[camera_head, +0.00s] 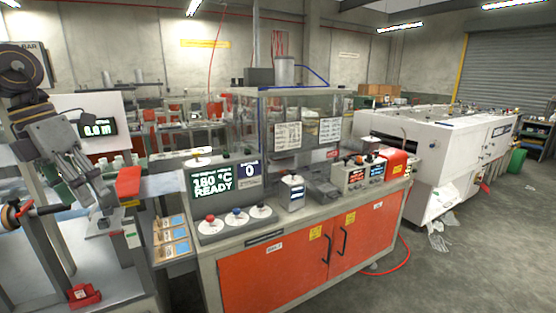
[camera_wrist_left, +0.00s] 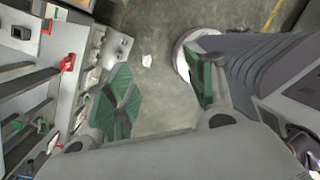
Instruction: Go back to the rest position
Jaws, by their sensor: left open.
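My left gripper (camera_head: 82,190) shows at the left of the head view, in front of the film stand on that side. It is open, its fingers apart and angled downward. In the left wrist view its two green finger pads (camera_wrist_left: 160,95) are wide apart, with only grey floor between them and nothing held. My right gripper is in neither view.
A bench with orange doors (camera_head: 273,278) stands ahead, with a lit display (camera_head: 213,180) reading 180 °C READY and several buttons. A red clamp (camera_head: 84,295) sits at lower left. A white machine (camera_head: 450,155) stands at right. Open floor (camera_head: 480,270) lies at lower right.

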